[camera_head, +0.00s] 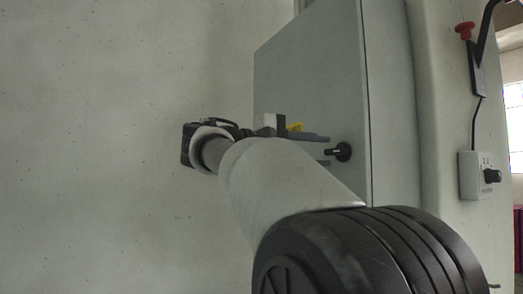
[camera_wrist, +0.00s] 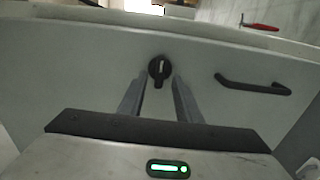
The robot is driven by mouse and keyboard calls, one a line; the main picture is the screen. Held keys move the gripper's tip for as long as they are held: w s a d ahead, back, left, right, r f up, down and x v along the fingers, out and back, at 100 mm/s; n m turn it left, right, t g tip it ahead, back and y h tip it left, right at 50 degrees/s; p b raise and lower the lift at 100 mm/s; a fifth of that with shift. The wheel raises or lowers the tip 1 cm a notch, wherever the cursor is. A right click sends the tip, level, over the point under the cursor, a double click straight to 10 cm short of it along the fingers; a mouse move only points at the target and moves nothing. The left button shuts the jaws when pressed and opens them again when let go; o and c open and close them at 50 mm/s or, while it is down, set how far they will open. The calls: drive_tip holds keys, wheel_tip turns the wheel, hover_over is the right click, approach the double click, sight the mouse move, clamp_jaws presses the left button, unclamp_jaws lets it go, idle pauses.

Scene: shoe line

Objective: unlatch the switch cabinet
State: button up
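The switch cabinet (camera_head: 310,70) is a grey box with its door closed. Its latch (camera_head: 343,152) is a small black rotary knob on the door near the right edge. In the wrist view the latch (camera_wrist: 156,66) stands upright, with a pale mark on it, ahead of my fingertips. My gripper (camera_head: 328,150) points at the latch, with its two grey fingers apart and nothing held between them. In the wrist view my gripper (camera_wrist: 159,82) has one fingertip on either side of the latch's lower end. I cannot tell whether either finger touches it.
A black bar handle (camera_wrist: 253,85) is on the grey surface right of the latch in the wrist view. A control box (camera_head: 474,176) and a red knob (camera_head: 465,31) are on the structure right of the cabinet. A plain wall (camera_head: 100,120) fills the left.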

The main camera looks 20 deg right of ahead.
drive_tip(key=s+a, duration=0.1)
drive_tip(key=a, duration=1.4)
drive_tip(key=shift+p, duration=0.35)
drive_tip(key=shift+s+d, duration=0.1)
drive_tip(key=s+d+f+n+t+y+p, duration=0.15)
drive_tip(key=s+f+y, duration=0.3)
drive_tip(key=f, duration=0.55)
drive_tip(key=s+d+f+n+t+y+p, duration=0.1)
drive_tip(key=s+f+n+t+y+p, duration=0.3)
drive_tip(key=f, duration=0.6)
drive_tip(key=s+a+f+m+y, duration=0.3)
drive_tip(key=s+a+f+y, duration=0.1)
drive_tip(key=f, duration=0.4)
drive_tip(key=s+a+f+m+g+y, duration=0.1)
drive_tip(key=s+a+f+m+y, duration=0.2)
drive_tip(key=a+f+y, duration=0.2)
wheel_tip(320, 180, down, 4)
drive_tip(key=shift+s+a+r, duration=0.25)
drive_tip(key=shift+s+a, duration=0.15)
drive_tip(key=shift+a, duration=0.6)
drive_tip(key=shift+y, duration=0.25)
drive_tip(key=shift+c, duration=0.4)
